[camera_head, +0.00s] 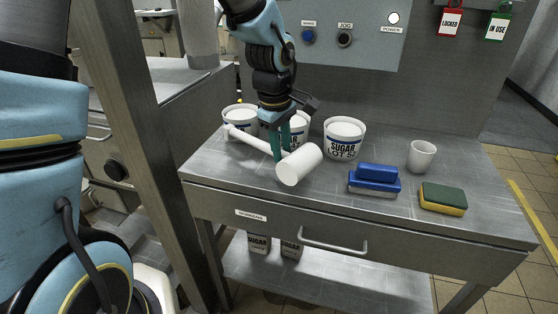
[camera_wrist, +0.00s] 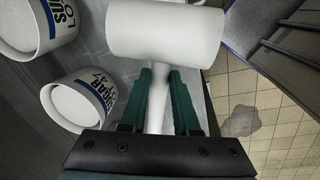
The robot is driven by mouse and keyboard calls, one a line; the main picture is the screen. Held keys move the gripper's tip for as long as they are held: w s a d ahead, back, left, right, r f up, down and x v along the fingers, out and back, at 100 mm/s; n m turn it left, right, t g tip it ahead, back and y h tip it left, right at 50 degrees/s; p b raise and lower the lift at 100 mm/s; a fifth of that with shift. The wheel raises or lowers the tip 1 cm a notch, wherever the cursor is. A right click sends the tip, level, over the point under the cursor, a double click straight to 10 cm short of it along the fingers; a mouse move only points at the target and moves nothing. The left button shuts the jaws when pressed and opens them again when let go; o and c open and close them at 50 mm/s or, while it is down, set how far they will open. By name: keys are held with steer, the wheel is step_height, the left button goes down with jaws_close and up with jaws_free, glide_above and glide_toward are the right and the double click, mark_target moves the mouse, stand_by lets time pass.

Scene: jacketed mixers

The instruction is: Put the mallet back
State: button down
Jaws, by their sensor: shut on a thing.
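A white mallet (camera_head: 301,164) with a thick cylindrical head and a thin handle shows above the metal bench (camera_head: 400,208) in the head view. My gripper (camera_head: 289,146) is shut on its handle, close to the head. In the wrist view the mallet's head (camera_wrist: 165,32) lies just beyond my gripper's green fingers (camera_wrist: 159,95), with the handle between them. The handle runs left towards the sugar tubs in the head view. I cannot tell whether the mallet touches the bench. No holder for the mallet can be made out.
Several white sugar tubs (camera_head: 343,138) stand at the back of the bench, close to the mallet. A blue block (camera_head: 375,178), a green and yellow sponge (camera_head: 443,198) and a white cup (camera_head: 421,156) stand to the right. A control panel (camera_head: 350,30) hangs behind.

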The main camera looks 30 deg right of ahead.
steer(key=shift+f+p, duration=0.3)
steer(key=shift+f, duration=1.8)
steer(key=c, duration=0.7)
jaws_free()
steer(key=shift+o, duration=0.2)
step_height(320, 180, up, 12)
steer(key=a+b, duration=0.1)
steer(key=a, duration=0.1)
steer(key=w+a+f+m, duration=0.1)
steer(key=a+f+m, duration=0.1)
steer(key=a, duration=1.3)
steer(key=w+a+f+m+y, duration=0.1)
steer(key=a+f+m, duration=0.2)
steer(key=a, duration=1.2)
steer(key=shift+a+f+m+t, duration=0.3)
steer(key=shift+a+m+t, duration=0.1)
steer(key=shift+m, duration=0.2)
